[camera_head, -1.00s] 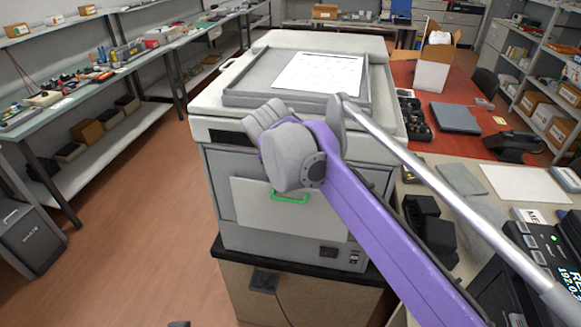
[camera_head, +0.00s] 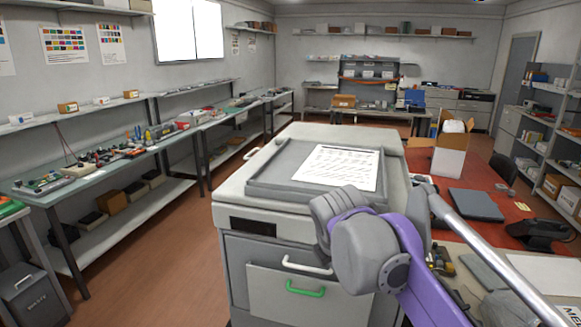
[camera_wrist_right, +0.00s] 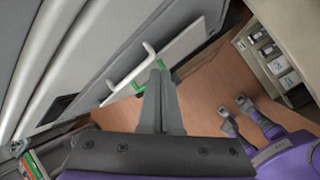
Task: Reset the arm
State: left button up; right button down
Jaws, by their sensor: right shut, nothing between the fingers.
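My right arm, purple with grey joints, comes in from the lower right in the head view, in front of the printer (camera_head: 232,190). Its gripper is hidden there. In the right wrist view my right gripper (camera_wrist_right: 158,70) is shut and empty, its fingertips overlapping the view of the printer front near a white handle (camera_wrist_right: 132,70) and a green handle (camera_wrist_right: 137,88). I cannot tell if they touch. In the head view, the white handle (camera_head: 306,268) sits above the green handle (camera_head: 305,290). Purple and grey parts of mine show at the right wrist view's lower right; I cannot tell whether they include my left gripper.
A printed sheet (camera_head: 338,167) lies on the printer's top. Right of it are a red-topped table (camera_head: 500,188), an open box (camera_head: 450,150) and a dark flat case (camera_head: 476,205). Shelves line the left wall. The floor (camera_head: 150,265) left of the printer is clear.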

jog(key=s+d+f+m, duration=0.4)
jog(key=s+f+m, duration=0.7)
jog(key=s+d+f+m+y, duration=0.1)
jog(key=s+d+f+m, duration=0.3)
jog(key=s+f+m, duration=0.8)
jog(key=shift+f, duration=0.1)
